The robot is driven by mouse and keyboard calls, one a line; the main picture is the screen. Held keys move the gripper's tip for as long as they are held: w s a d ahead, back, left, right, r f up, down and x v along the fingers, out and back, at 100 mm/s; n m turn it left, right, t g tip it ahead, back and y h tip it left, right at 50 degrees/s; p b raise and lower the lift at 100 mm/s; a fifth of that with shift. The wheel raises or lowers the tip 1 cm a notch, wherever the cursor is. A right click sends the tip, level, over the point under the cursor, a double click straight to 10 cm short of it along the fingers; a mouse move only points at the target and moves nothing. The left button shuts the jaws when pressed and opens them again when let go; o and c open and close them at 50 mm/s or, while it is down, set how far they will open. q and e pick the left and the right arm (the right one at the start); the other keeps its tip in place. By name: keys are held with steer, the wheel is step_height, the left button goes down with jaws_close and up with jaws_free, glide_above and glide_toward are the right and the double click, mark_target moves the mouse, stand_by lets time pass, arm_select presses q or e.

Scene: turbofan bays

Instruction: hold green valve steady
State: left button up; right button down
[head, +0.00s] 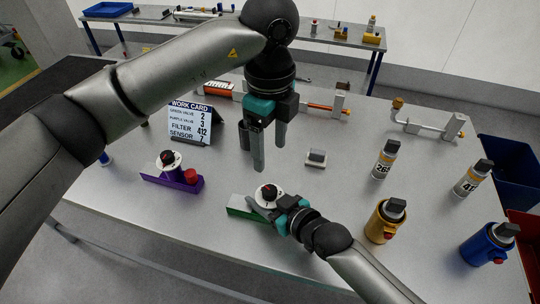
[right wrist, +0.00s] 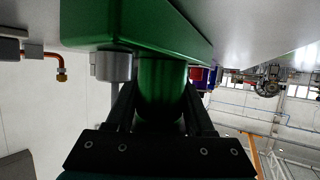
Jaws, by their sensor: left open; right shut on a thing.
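My right gripper (head: 270,207) is shut on the valve's green cylindrical body (right wrist: 160,92), which sits between both fingers in the right wrist view. The fingers partly hide the valve in the head view. My left gripper (head: 268,150) is open and empty, pointing down above the table behind the green valve.
A purple valve (head: 178,177) stands to the left, near the work card (head: 190,122). A small grey block (head: 316,158) lies right of my left gripper. Grey cans (head: 384,160) and yellow (head: 383,224) and blue (head: 486,246) canisters stand to the right. The table's front left is clear.

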stand_by(0.3)
steer(key=shift+c, duration=1)
jaws_free()
steer(key=shift+d, duration=0.1)
